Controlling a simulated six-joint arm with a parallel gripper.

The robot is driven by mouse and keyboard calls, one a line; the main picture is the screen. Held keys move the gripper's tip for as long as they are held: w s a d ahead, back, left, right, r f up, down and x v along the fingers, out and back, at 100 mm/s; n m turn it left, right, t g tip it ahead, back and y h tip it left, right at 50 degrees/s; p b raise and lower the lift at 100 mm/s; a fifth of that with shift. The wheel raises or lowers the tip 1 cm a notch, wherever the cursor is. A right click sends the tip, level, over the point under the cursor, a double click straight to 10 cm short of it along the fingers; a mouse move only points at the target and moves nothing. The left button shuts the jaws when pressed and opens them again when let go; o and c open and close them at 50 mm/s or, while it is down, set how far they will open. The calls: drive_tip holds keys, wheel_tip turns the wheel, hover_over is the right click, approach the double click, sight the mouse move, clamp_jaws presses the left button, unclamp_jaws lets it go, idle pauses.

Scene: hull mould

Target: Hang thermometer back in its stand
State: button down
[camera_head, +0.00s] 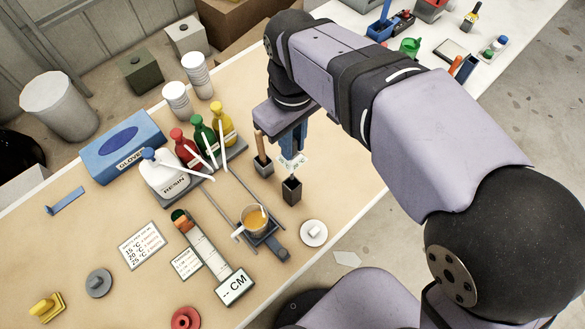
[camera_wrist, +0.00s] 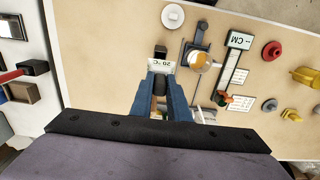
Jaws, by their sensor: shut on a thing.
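My gripper (camera_head: 291,150) points down near the table's right edge, its blue fingers shut on the thermometer. The thermometer's pale display plate (camera_head: 294,163) shows just below the fingers. In the wrist view the plate (camera_wrist: 162,66) reads about 20 °C, and a dark part of it lies between the fingertips (camera_wrist: 162,80). Its probe is hidden. A dark square holder (camera_head: 291,190), apparently the stand, is on the table just below the plate in the picture; it also shows in the wrist view (camera_wrist: 160,50). I cannot tell whether the probe is inside it.
A smaller holder (camera_head: 263,166) with a wooden-handled tool stands left of the dark holder. A cup of orange liquid (camera_head: 255,218) sits in front. Resin and coloured bottles (camera_head: 198,140) stand behind left. A white dish (camera_head: 313,233) lies near the table edge.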

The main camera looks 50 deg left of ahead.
sight(293, 171)
wheel_tip(293, 171, down, 12)
drive_tip(key=shift+f+p, duration=0.1)
drive_tip(key=shift+p, duration=0.7)
drive_tip(key=shift+f, duration=0.3)
drive_tip(key=c, duration=1.7)
unclamp_jaws()
drive_tip(key=shift+r, duration=0.1)
wheel_tip(293, 171, up, 12)
drive_tip(key=shift+r+b, duration=0.2)
drive_tip(key=shift+b, duration=0.7)
